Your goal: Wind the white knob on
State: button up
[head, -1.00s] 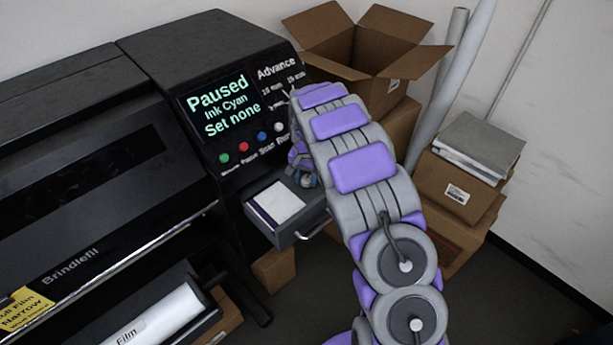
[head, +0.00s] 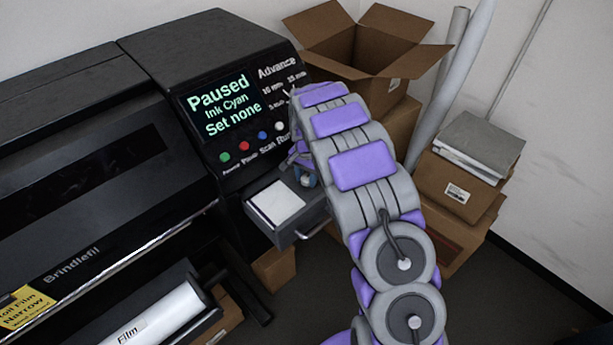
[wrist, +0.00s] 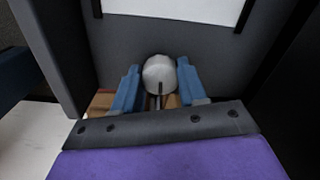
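The white knob (wrist: 159,74) is in the middle of the wrist view, round, with a dark pointer line running down from its centre. My gripper (wrist: 158,70) has one blue finger on each side of the knob. The fingers are spaced about the knob's width apart; I cannot tell whether they press on it. The screen (head: 220,103) reads "Paused, Ink Cyan, Set none".
Green, red, blue and white buttons (head: 245,146) sit below the screen. A roll of film (head: 160,318) lies at lower left. Cardboard boxes (head: 365,50) and long tubes stand behind and right.

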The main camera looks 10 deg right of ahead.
aim_at(306, 177)
jog(key=o, duration=0.5)
jog(key=shift+a, duration=0.1)
jog(key=shift+c, duration=0.2)
notch_tip(306, 177, up, 17)
jog(key=shift+r+p, duration=0.15)
jog(key=shift+p, duration=0.15)
